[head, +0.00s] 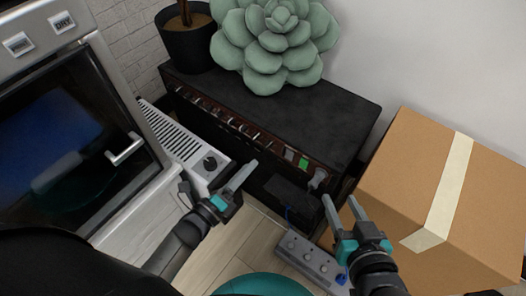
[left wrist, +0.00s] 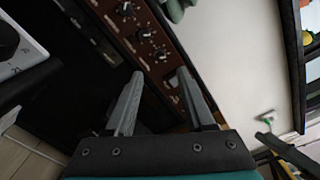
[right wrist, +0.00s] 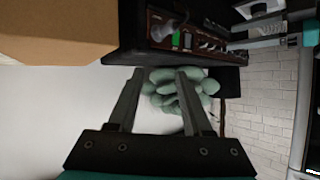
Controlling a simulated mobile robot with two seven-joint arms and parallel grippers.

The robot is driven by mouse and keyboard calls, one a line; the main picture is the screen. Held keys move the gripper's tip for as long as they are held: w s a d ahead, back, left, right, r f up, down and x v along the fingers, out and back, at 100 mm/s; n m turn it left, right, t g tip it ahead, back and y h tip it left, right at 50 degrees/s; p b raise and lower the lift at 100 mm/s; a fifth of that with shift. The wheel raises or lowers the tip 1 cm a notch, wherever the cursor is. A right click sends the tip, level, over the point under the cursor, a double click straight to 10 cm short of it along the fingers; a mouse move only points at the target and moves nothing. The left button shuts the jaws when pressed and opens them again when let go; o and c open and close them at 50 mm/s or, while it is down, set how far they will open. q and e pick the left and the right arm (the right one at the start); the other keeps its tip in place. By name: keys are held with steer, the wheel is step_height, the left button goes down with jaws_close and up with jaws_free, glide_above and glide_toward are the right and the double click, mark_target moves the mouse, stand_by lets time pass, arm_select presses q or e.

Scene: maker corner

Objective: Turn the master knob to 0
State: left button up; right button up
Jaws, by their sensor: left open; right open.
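A black amplifier (head: 310,95) stands against the wall, with a row of small knobs (head: 229,121) on its brown front panel. The panel also shows in the left wrist view (left wrist: 151,43) and the right wrist view (right wrist: 200,43). The labels are too small to read, so I cannot tell which knob is the master. My left gripper (head: 221,174) is open and empty in front of the panel; in the left wrist view, knobs show just beyond its fingertips (left wrist: 160,74). My right gripper (head: 340,197) is open and empty, near the cardboard box, apart from the panel.
A cardboard box (head: 400,165) is right of the amplifier. A succulent (head: 265,50) and a dark pot (head: 190,45) sit on top.

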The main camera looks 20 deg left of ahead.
mark_target(267, 147)
arm_select(q)
steer(key=b+x, duration=0.1)
steer(key=x, duration=0.3)
steer(key=shift+w+d, duration=0.1)
steer(key=shift+w, duration=0.2)
steer(key=shift+b+x, duration=0.65)
steer(key=shift+x, duration=0.85)
arm_select(e)
steer(key=shift+s+a+r+m+t+y, duration=0.25)
steer(key=shift+a+r+t+y, duration=0.35)
steer(key=shift+t, duration=0.5)
steer(key=shift+s+a+r+m+t+y, duration=0.15)
steer(key=shift+s+a+r+t+y, duration=0.15)
steer(key=shift+a+r+t, duration=0.65)
steer(key=shift+d+f, duration=0.15)
steer(key=shift+f, duration=0.05)
arm_select(q)
steer(key=shift+c, duration=0.4)
jaws_close()
